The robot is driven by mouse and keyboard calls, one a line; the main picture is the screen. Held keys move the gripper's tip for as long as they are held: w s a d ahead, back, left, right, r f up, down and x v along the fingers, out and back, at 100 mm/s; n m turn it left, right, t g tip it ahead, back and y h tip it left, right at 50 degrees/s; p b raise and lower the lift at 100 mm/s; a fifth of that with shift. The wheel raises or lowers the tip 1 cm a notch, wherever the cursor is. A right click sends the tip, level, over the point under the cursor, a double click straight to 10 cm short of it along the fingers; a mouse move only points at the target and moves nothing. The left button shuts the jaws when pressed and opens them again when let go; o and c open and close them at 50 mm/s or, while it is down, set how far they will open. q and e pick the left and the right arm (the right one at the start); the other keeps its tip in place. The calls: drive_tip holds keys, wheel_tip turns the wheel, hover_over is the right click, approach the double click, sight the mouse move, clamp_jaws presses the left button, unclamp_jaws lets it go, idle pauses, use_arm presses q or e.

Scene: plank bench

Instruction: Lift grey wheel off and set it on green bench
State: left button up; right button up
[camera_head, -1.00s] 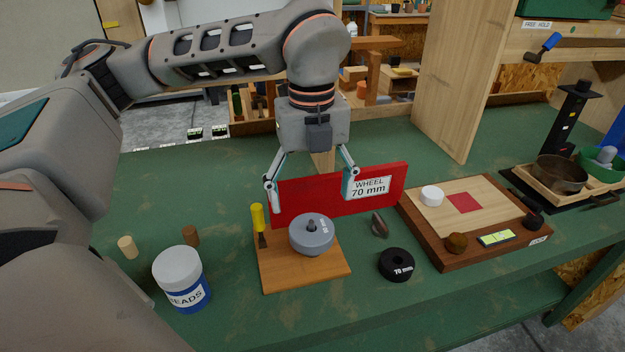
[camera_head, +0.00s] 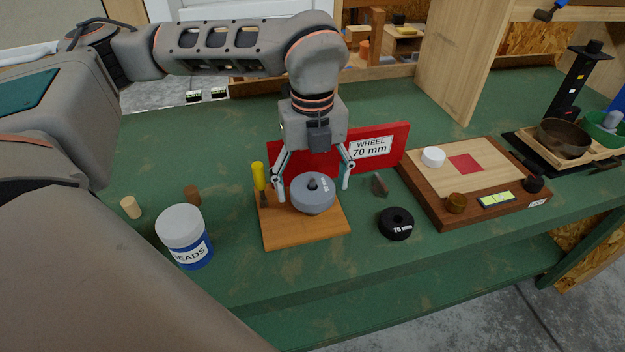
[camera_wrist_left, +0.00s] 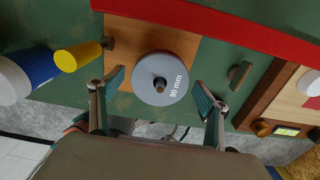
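The grey wheel (camera_head: 313,196) sits on a small wooden board (camera_head: 305,232), around a dark peg that shows at its centre. In the left wrist view the grey wheel (camera_wrist_left: 164,78) reads "90 mm". My left gripper (camera_head: 314,194) is open, pointing down, with one finger on either side of the wheel and visible gaps to it. In the left wrist view its fingers (camera_wrist_left: 157,92) are also spread and empty. The green bench (camera_head: 230,135) lies under everything. My right gripper is not in view.
A red panel labelled "WHEEL 70 mm" (camera_head: 392,138) stands behind the wheel. A yellow-handled tool (camera_head: 258,176) stands at its left. A black 70 mm ring (camera_head: 396,223), a bead jar (camera_head: 184,237) and a framed wooden board (camera_head: 480,205) are nearby. Bench is clear at the front.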

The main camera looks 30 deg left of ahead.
use_arm(q)
drive_tip(key=c, duration=0.9)
drive_tip(key=shift+r, duration=0.1)
drive_tip(key=shift+c, duration=0.2)
drive_tip(key=shift+r, duration=0.1)
drive_tip(key=shift+r+p, duration=0.35)
drive_tip(key=shift+r, duration=0.05)
drive_tip(key=shift+r+p, duration=1)
drive_tip(key=shift+r, duration=0.7)
drive_tip(key=shift+r+p, duration=0.85)
drive_tip(key=shift+r, duration=0.65)
